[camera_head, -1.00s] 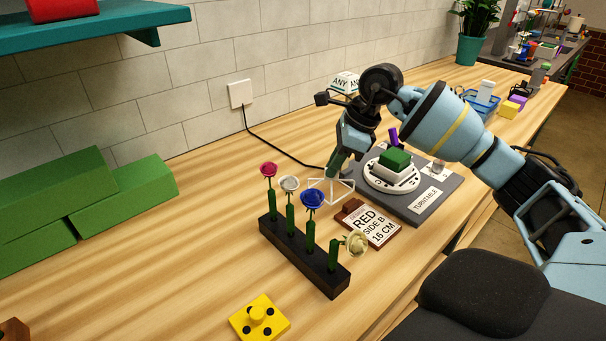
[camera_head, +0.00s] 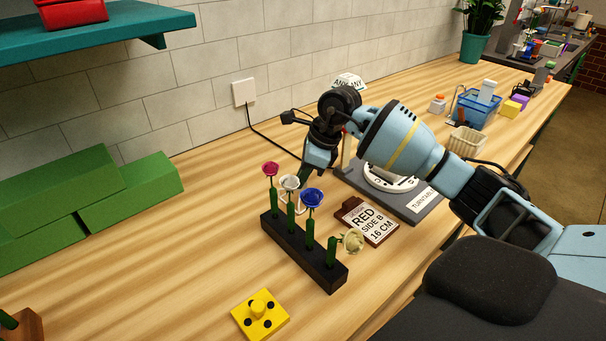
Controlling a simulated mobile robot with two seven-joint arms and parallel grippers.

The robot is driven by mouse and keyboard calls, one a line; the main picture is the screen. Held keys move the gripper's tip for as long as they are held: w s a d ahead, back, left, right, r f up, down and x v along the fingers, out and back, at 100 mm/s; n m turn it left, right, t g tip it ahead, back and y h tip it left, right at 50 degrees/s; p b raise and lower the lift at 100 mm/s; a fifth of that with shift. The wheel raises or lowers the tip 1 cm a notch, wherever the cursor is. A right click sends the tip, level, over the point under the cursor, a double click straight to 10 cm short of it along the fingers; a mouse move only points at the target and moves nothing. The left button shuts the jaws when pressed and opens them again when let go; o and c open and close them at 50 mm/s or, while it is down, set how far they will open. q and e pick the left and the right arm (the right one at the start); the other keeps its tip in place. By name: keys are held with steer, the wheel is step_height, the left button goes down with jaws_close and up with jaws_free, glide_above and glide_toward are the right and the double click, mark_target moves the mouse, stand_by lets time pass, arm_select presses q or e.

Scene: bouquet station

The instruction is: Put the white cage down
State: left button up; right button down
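The white cage (camera_head: 303,206), a thin wire frame, shows in part behind the flower rack. The white and blue flowers hide much of it. My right gripper (camera_head: 305,177) points down just above it, its fingers close together at the cage's top. It appears shut on the cage, though the contact is small and partly hidden. I cannot tell whether the cage's base touches the table. My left gripper is not in view.
A dark rack (camera_head: 303,258) with red, white, blue and cream flowers stands in front of the cage. A "RED SIDE B 16 CM" sign (camera_head: 369,221) and turntable (camera_head: 418,208) lie to the right. Bare wood (camera_head: 205,235) is free to the left.

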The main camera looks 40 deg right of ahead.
steer(key=shift+f, duration=0.15)
steer(key=c, duration=1.5)
jaws_free()
steer(key=shift+c, duration=0.2)
steer(key=v, duration=0.7)
steer(key=shift+r, duration=0.4)
steer(key=shift+f, duration=0.1)
